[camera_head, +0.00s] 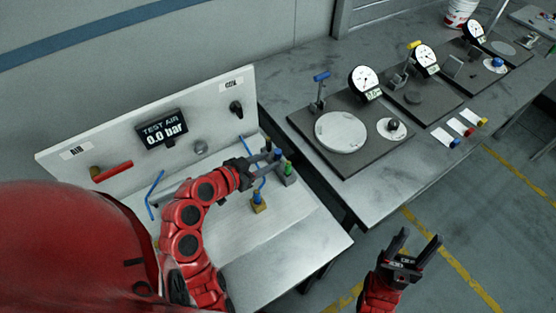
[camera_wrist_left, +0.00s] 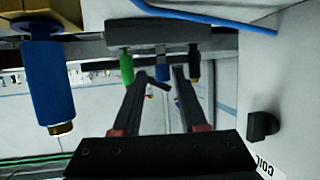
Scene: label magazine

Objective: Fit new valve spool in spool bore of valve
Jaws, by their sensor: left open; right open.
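My left gripper (camera_head: 266,160) is open at a grey rack (camera_head: 290,180) on the right side of the bench. A blue-topped piece (camera_head: 277,153) and a green-topped piece (camera_head: 288,168) stand at the rack. A brass block (camera_head: 258,207) with a blue cylinder (camera_wrist_left: 47,85) stands nearer the front. I cannot tell which piece is the new spool. My right gripper (camera_head: 415,250) is open and empty over the floor.
The bench's back panel carries a display reading 0.0 bar (camera_head: 162,130), a red handle (camera_head: 112,171) and a black knob (camera_head: 236,107). Blue tubes (camera_head: 154,192) rise from the bench. A dark table (camera_head: 375,190) with dial gauges (camera_head: 364,82) stands right. The bench front is clear.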

